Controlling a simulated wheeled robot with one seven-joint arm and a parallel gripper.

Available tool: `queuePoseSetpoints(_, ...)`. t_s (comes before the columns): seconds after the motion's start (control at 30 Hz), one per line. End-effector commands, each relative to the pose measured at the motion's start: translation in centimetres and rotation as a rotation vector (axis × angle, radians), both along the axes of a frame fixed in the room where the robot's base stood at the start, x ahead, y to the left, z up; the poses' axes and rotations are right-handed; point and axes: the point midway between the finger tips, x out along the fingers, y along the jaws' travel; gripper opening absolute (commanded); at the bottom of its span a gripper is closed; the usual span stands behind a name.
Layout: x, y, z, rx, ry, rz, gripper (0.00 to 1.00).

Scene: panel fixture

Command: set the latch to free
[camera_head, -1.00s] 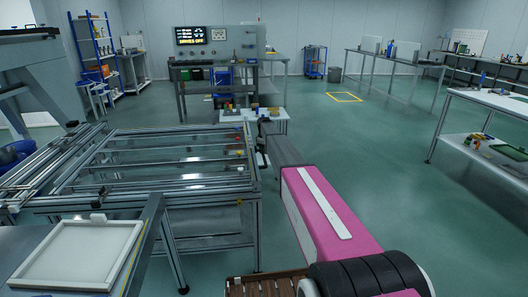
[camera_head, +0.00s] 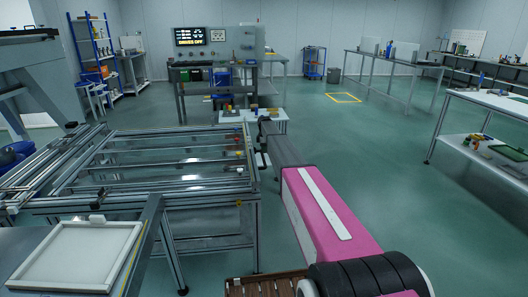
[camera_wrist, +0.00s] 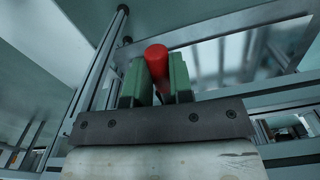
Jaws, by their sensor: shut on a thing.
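A red cylindrical handle (camera_wrist: 156,62) stands between the green fingers of my gripper (camera_wrist: 161,72) in the wrist view. The fingers are shut on it, and its rounded top shows above them. The body of the latch below the handle is hidden behind the fingers and the gripper's grey plate, so its setting cannot be read. In the head view my gripper (camera_head: 257,160) is small and dark at the right edge of the metal frame fixture (camera_head: 180,201). The red handle cannot be made out there.
The fixture's metal rails run close around my gripper. A small orange-and-yellow part (camera_head: 240,154) sits on the frame just left of it. A white-framed tray (camera_head: 78,257) lies at front left. A control panel (camera_head: 220,40) stands behind. The floor to the right is open.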

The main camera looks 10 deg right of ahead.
Motion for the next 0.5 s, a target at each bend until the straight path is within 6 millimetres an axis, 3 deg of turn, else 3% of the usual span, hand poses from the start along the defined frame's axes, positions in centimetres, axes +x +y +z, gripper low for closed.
queuePoseSetpoints(0.5, 3.1, 0.3, 0.1, 0.0, -0.001, 0.477, 0.0)
